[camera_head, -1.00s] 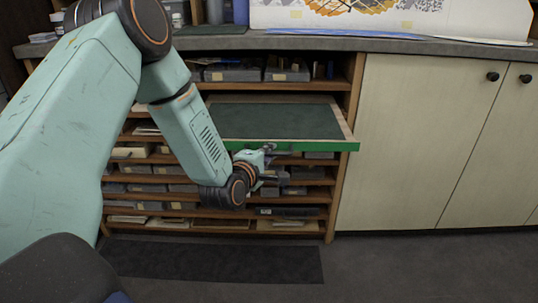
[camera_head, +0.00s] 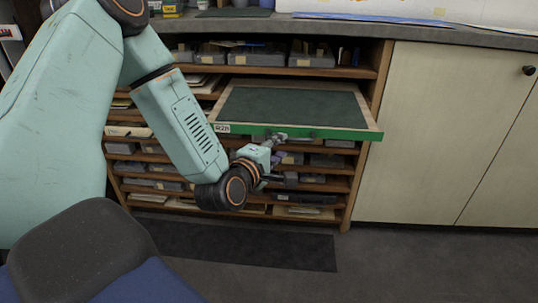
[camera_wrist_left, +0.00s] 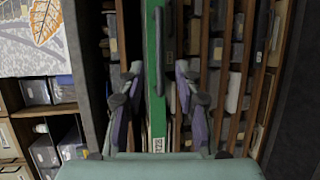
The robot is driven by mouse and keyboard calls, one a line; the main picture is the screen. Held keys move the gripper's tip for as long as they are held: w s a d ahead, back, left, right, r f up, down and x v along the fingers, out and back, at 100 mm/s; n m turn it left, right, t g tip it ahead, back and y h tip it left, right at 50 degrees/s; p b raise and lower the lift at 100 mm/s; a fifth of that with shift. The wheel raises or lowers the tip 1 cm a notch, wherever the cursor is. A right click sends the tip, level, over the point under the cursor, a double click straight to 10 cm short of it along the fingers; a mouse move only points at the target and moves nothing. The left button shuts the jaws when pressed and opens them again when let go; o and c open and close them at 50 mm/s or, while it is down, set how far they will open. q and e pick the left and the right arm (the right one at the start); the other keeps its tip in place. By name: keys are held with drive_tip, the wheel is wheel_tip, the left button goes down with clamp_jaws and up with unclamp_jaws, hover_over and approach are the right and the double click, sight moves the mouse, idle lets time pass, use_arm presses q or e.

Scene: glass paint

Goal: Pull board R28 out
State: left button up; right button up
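Board R28 (camera_head: 300,108) is a flat dark green panel in a pale frame, sticking out of the shelf cabinet. Its green front edge (camera_head: 340,133) carries a white R28 label at the left end. My left gripper (camera_head: 278,140) is at the middle of this front edge. In the left wrist view the green edge (camera_wrist_left: 155,110) runs between my left gripper's fingers (camera_wrist_left: 157,95), with a visible gap on both sides. The fingers are open. My right gripper is not in view.
The wooden shelf cabinet (camera_head: 345,185) holds several grey boxes and trays below the board. A pale cupboard (camera_head: 440,130) stands to its right. The grey countertop (camera_head: 400,37) is above. A dark mat (camera_head: 240,242) lies on the clear floor in front.

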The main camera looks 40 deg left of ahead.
use_arm(q)
drive_tip(key=shift+v, duration=2.45)
drive_tip(key=s+d+f+m+g+h+p, duration=0.1)
drive_tip(key=s+d+f+m+g+h, duration=0.1)
drive_tip(key=s+d+f+m+g, duration=0.3)
drive_tip(key=s+d+f+m+g+h+p, duration=0.1)
drive_tip(key=s+d+f+m+g+h, duration=0.1)
drive_tip(key=f+m, duration=0.5)
drive_tip(key=s+d+f+m+g+p, duration=0.2)
drive_tip(key=s+f+m+g, duration=0.1)
drive_tip(key=s, duration=0.8)
drive_tip(key=s+d+f+m+g+y+p, duration=0.1)
drive_tip(key=s+d+f+m+g+p, duration=0.1)
drive_tip(key=s, duration=0.9)
wheel_tip(320, 180, down, 2)
drive_tip(key=m+g+p, duration=0.1)
drive_tip(key=m+g, duration=0.2)
drive_tip(key=shift+d+f+g+p, duration=0.15)
drive_tip(key=shift+d+g+p, duration=0.05)
drive_tip(key=shift+g+p, duration=0.2)
